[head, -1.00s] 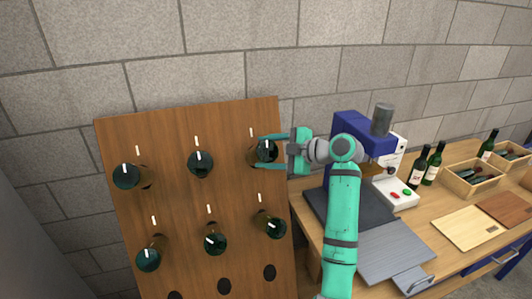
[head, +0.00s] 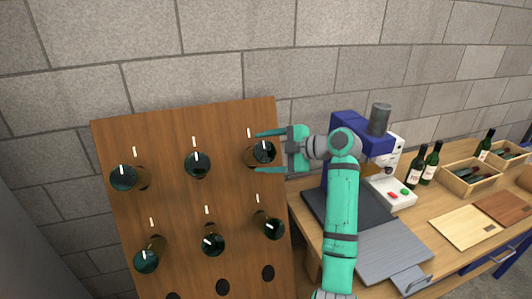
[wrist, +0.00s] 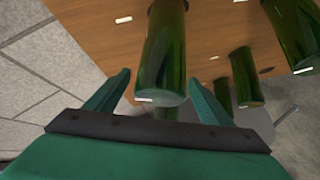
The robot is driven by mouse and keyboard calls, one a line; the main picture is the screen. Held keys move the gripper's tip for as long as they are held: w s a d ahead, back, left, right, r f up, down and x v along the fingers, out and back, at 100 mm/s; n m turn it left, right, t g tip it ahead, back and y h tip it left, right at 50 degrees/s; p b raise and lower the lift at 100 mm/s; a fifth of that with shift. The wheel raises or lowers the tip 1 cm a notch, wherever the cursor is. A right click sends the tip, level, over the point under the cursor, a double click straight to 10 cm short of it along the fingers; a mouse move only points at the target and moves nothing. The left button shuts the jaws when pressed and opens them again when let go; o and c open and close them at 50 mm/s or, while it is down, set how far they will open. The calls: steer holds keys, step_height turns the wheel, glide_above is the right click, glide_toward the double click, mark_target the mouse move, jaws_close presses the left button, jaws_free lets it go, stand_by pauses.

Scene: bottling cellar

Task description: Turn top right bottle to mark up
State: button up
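The top right bottle (head: 265,152) is dark green, base outward in the top row of the wooden rack (head: 180,118). A white rack mark (head: 249,132) is above it. My gripper (head: 257,152) is open, with one finger above and one below this bottle. In the wrist view the bottle (wrist: 165,55) is between my open fingers (wrist: 160,88), with a gap on each side. A pale mark (wrist: 145,100) shows near its base edge in the wrist view. The mark's angle is hard to read in the head view.
Other bottles sit in the rack: top middle (head: 197,165), top left (head: 123,177) and a row below. To the right is a bench (head: 405,240) with a blue machine (head: 347,125), standing bottles (head: 425,165) and a wooden crate (head: 470,180). A stone wall stands behind.

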steer(key=v, duration=1)
steer(key=shift+d, duration=0.25)
steer(key=shift+r, duration=0.1)
